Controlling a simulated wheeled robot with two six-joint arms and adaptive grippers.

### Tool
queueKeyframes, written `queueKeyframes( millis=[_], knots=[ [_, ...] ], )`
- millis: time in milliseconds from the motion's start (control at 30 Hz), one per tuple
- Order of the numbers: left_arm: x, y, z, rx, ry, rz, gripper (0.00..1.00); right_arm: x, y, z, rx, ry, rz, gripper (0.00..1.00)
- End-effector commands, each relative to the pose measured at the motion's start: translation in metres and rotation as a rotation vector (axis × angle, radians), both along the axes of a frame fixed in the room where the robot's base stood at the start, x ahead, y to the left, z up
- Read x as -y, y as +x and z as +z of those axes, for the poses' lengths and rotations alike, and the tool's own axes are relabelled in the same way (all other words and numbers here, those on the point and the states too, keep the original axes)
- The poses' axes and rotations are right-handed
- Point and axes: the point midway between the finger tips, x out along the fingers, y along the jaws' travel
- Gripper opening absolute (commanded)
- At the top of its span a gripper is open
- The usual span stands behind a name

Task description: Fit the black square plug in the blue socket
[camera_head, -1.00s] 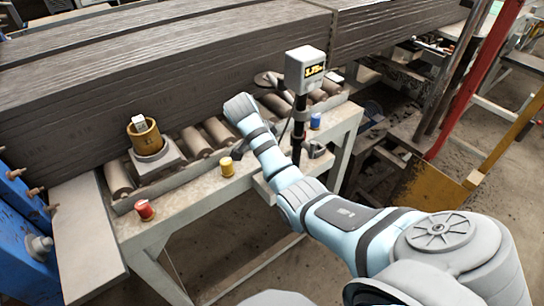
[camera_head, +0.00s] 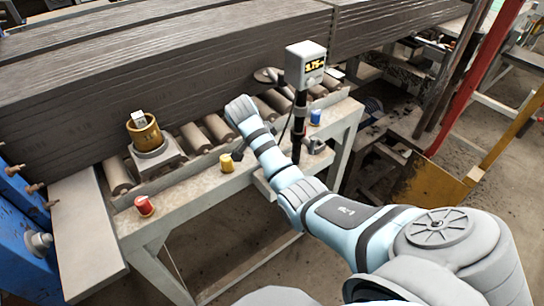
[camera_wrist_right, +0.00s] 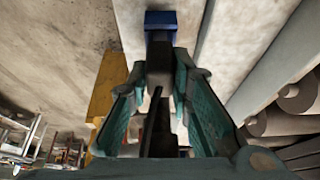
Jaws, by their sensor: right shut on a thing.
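The blue socket (camera_head: 316,118) stands on the right end of the table's front ledge. It also shows in the right wrist view (camera_wrist_right: 160,19), straight beyond the fingertips. My right gripper (camera_wrist_right: 160,78) is shut on the black plug (camera_wrist_right: 160,53), which points at the socket. The plug's far end lines up with the socket's near edge in that view; I cannot tell whether it touches or has entered. In the head view my right gripper (camera_head: 315,146) shows only partly, just below the socket, beside my arm and a black post. My left gripper is not in view.
A yellow socket (camera_head: 227,163) and a red socket (camera_head: 145,206) stand along the same ledge. Rollers (camera_head: 215,128) and stacked dark beams (camera_head: 150,75) lie behind. A display box (camera_head: 305,65) on a black post rises near my arm. A brass cup (camera_head: 145,135) stands left.

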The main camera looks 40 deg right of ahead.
Motion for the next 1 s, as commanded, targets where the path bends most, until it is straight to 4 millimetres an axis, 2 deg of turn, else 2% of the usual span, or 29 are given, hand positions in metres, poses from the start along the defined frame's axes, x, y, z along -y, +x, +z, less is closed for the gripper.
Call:
queueKeyframes(
  millis=[300, 333, 467, 733, 867, 1000],
  knots=[
    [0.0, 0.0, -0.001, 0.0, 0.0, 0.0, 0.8, 0.0, 0.0, -0.006, 0.0, 0.0, 0.0, 0.0],
    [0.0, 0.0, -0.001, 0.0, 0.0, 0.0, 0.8, 0.0, 0.0, -0.006, 0.0, 0.0, 0.0, 0.24],
    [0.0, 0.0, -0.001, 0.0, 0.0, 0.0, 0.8, 0.0, 0.0, -0.006, 0.0, 0.0, 0.0, 0.43],
    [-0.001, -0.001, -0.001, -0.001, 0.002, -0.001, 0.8, 0.0, 0.0, -0.005, 0.0, 0.0, 0.0, 0.43],
    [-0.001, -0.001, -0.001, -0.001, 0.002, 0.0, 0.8, -0.005, 0.001, 0.006, 0.003, 0.001, 0.001, 0.43],
    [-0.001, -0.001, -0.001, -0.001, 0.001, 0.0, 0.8, -0.042, 0.0, 0.005, 0.0, 0.005, 0.005, 0.43]
  ],
)
